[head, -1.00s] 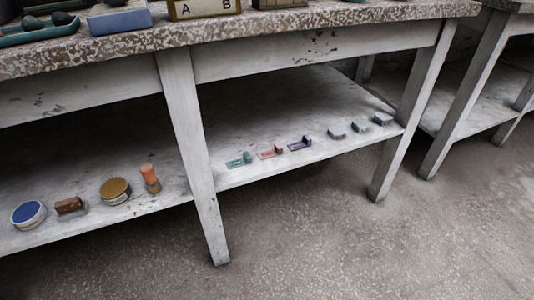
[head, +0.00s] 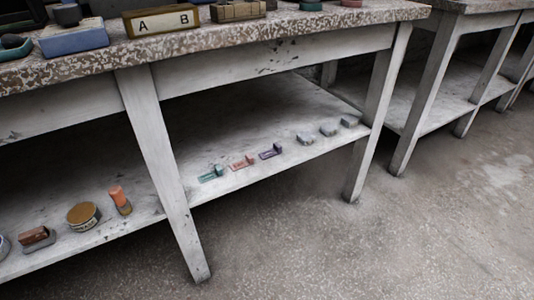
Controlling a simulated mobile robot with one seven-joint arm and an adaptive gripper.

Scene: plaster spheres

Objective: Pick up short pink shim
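A small pink piece (head: 243,162) lies on the lower shelf (head: 250,119) of the table, right of the middle leg. It looks like a flat pink plate with a small raised block at its right end; it is too small to tell its exact shape or whether it is the short shim. A similar teal piece (head: 211,174) lies to its left and a purple one (head: 271,151) to its right, all apart. My gripper is not in view.
Several grey blocks, one of them a grey block (head: 328,129), sit farther right on the shelf. The middle table leg (head: 163,175) and right leg (head: 376,115) frame this bay. An orange-topped item (head: 120,200) and a round tin (head: 83,216) stand left. The floor (head: 400,240) in front is clear.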

